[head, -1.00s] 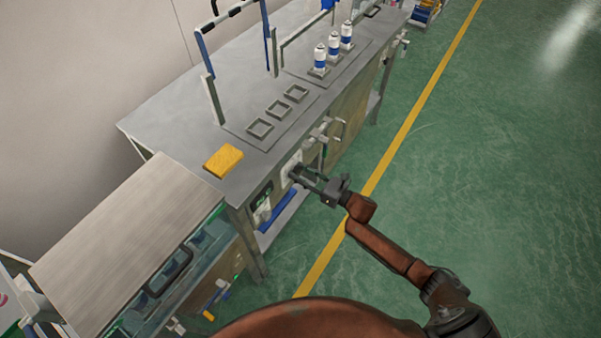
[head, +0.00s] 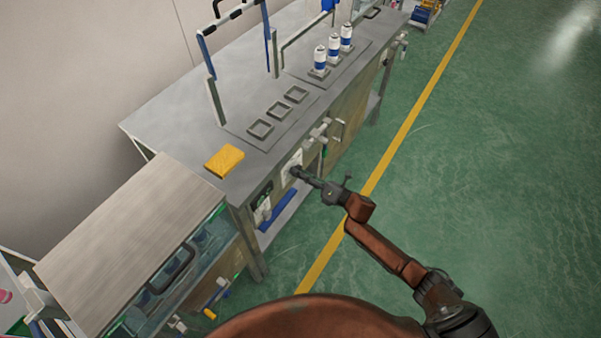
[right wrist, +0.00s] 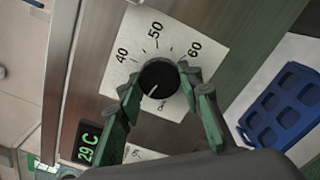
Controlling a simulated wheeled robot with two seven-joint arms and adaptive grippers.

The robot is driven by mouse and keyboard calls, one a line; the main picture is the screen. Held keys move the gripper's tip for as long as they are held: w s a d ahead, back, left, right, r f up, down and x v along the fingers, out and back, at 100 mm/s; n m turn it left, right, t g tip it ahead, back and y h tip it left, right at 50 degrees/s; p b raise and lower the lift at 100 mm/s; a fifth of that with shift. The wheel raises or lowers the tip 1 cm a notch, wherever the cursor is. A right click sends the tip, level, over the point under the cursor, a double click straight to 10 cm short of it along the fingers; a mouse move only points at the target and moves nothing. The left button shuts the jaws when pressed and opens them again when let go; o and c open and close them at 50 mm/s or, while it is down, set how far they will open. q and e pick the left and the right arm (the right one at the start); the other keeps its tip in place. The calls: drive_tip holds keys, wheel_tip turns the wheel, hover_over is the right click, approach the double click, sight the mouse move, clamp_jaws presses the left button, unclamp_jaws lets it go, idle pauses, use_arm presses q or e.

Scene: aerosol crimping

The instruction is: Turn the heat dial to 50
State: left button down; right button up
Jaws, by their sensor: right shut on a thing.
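The heat dial (right wrist: 158,76) is a round black knob on a white scale plate (right wrist: 186,38), which is marked 40, 50 and 60 in the right wrist view. A pale line on the knob runs toward its lower left edge, on the side away from the 50. My right gripper (right wrist: 160,84) is shut on the dial, with one finger on each side. In the head view my right gripper (head: 299,172) reaches the white plate (head: 291,163) on the bench front, and the knob is hidden there. My left gripper is not in view.
A green display (right wrist: 87,143) reading 29 C sits beside the plate. A blue slotted holder (right wrist: 284,105) is to the right. On the bench (head: 180,125) are a yellow block (head: 223,160) and several white and blue cans. Green floor to the right is clear.

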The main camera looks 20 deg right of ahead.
use_arm(q)
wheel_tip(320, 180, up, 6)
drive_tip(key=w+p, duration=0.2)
drive_tip(key=p, duration=0.3)
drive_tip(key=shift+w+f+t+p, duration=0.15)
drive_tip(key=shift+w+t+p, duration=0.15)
drive_tip(key=shift+p, duration=0.1)
use_arm(e)
drive_tip(key=shift+d+r+m, duration=0.1)
drive_tip(key=shift+d+m, duration=0.05)
drive_tip(key=shift+m, duration=13.65)
drive_tip(key=o, duration=1.2)
drive_tip(key=shift+c, duration=0.2)
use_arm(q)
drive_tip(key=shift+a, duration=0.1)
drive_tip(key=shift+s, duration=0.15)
